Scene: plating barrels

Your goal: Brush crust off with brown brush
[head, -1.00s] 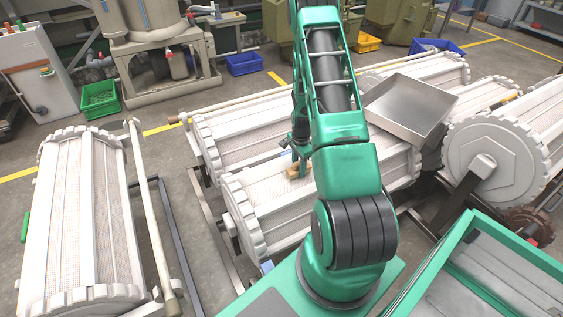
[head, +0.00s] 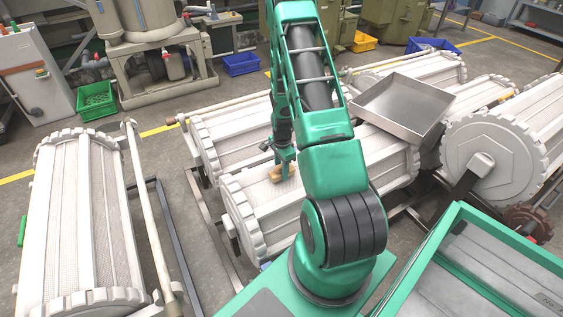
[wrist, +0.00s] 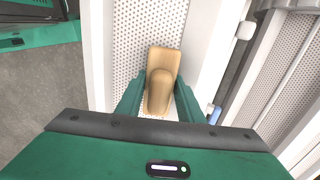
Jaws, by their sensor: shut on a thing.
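My gripper (head: 282,170) is shut on a brown brush (head: 277,174) above the front middle barrel (head: 330,165). In the wrist view the brush (wrist: 160,80) sits between the two green fingers (wrist: 158,105), its tan body over a white perforated panel (wrist: 142,25). I cannot tell if its underside touches the panel. No crust can be made out on the panel; the area under the brush and gripper is hidden.
A metal tray (head: 402,104) rests on the barrels at the right. Another barrel (head: 85,225) stands at the left with a long pole beside it. A green-rimmed bin (head: 420,268) is at the lower right. Floor shows between the left and middle barrels.

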